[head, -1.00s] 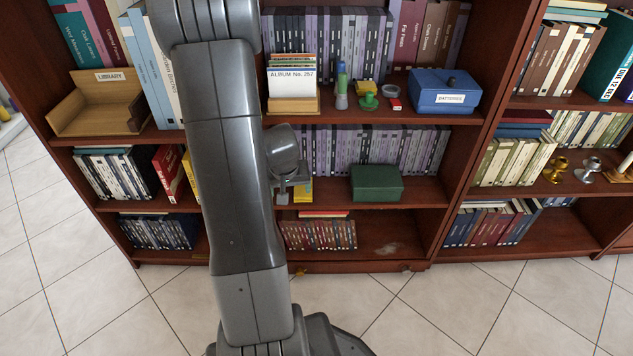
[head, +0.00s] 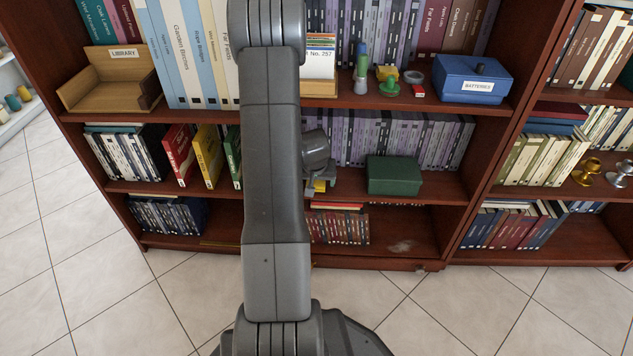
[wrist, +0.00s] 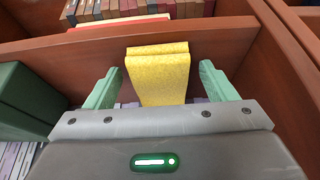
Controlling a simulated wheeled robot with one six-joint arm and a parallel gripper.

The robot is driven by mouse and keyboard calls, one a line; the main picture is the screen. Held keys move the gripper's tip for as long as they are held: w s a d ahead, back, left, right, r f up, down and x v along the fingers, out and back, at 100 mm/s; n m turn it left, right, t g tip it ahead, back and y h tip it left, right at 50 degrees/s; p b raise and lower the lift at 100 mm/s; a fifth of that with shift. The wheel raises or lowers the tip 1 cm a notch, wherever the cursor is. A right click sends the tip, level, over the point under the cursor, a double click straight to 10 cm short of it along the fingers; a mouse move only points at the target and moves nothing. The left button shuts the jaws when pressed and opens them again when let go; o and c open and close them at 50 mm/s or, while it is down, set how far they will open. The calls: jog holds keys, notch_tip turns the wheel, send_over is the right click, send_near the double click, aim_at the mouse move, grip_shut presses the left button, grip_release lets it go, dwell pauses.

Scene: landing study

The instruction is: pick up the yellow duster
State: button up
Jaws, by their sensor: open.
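The yellow duster (wrist: 158,62) is a folded, speckled yellow block at the edge of a shelf board in the wrist view. In the head view only a small yellow bit of it (head: 320,186) shows on the middle shelf, mostly hidden by my wrist. My gripper (wrist: 158,80) is open, with one pale green finger on each side of the duster and a visible gap on both sides. In the head view my gripper (head: 322,182) is at the middle shelf, partly behind my arm.
A dark green box (head: 394,175) stands right of the gripper and also shows in the wrist view (wrist: 30,95). Purple volumes (head: 400,138) line the back. The shelf above holds a blue batteries box (head: 473,80) and small items. Reddish books (head: 340,228) stand below.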

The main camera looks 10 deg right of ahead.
aim_at(316, 183)
jog(key=c, duration=1.1)
jog(key=shift+r, duration=0.15)
jog(key=shift+s+r+p, duration=0.15)
jog(key=shift+r+p, duration=0.35)
jog(key=shift+r, duration=0.05)
notch_tip(316, 183, up, 6)
jog(key=p, duration=0.3)
jog(key=shift+s+a+r+p, duration=0.1)
jog(key=shift+s+r+p, duration=0.05)
jog(key=shift+p, duration=0.2)
jog(key=shift+s+a+f+b, duration=0.1)
jog(key=shift+s+a+b, duration=1.05)
jog(key=shift+s, duration=1.95)
jog(key=shift+s+a+f+b, duration=0.1)
jog(key=shift+s+a+b, duration=0.5)
jog(key=shift+s+b, duration=1.75)
jog(key=shift+s+a+f+b, duration=0.1)
jog(key=shift+s+a+b, duration=0.65)
jog(key=shift+s, duration=3.15)
